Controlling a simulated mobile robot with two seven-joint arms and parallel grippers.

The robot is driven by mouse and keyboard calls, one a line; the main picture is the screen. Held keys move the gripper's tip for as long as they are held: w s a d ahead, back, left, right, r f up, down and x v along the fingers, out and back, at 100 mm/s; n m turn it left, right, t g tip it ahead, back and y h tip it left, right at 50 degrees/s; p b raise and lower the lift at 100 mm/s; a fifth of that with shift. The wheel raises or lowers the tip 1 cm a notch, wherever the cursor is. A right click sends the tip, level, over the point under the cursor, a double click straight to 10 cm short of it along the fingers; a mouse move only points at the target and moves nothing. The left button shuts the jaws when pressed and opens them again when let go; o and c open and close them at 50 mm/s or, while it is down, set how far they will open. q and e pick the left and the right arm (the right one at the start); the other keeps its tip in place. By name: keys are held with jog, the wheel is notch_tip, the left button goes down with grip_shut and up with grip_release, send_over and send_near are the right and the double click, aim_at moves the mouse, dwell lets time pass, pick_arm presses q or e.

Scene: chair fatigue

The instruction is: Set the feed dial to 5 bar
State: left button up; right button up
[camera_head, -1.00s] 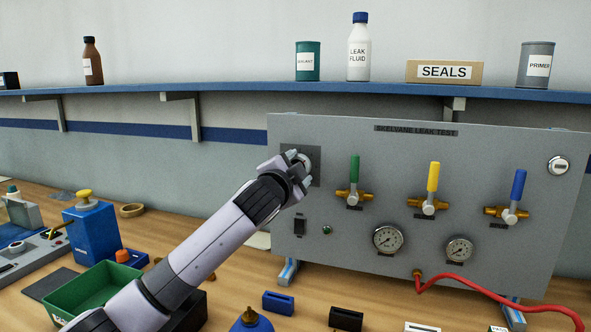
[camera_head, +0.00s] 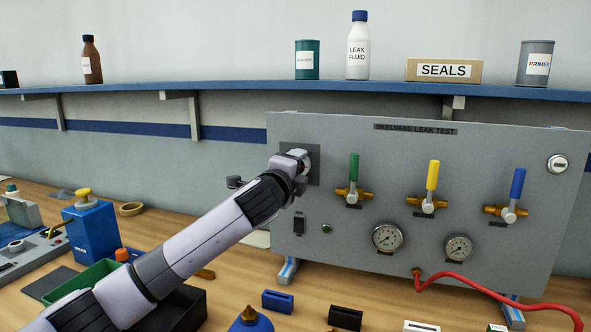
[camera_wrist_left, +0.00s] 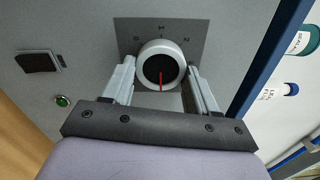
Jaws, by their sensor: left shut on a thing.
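The feed dial (camera_wrist_left: 161,66) is a round knob with a white rim, a dark face and a red pointer line, on a dark square plate (camera_wrist_left: 187,32) with small marks too small to read. My left gripper (camera_wrist_left: 162,78) is shut on the dial, one finger on each side of it. In the wrist view the red line points down toward my palm. In the head view my left gripper (camera_head: 300,162) is at the upper left of the grey test panel (camera_head: 420,160) and hides most of the dial. My right gripper is not in view.
The panel carries green (camera_head: 354,168), yellow (camera_head: 433,174) and blue (camera_head: 517,183) valve levers, two gauges (camera_head: 388,236) and a red hose (camera_head: 480,281). A shelf (camera_head: 340,91) with bottles and a box runs above. A green bin (camera_head: 85,282) sits below my left arm.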

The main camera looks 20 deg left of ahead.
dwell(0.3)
pick_arm(q)
jog(key=o, duration=1.1)
jog(key=shift+c, duration=0.2)
jog(key=s+b, duration=0.1)
jog(key=s, duration=0.6)
jog(key=shift+a+b, duration=0.15)
jog(key=shift+b, duration=0.15)
jog(key=shift+s, duration=0.1)
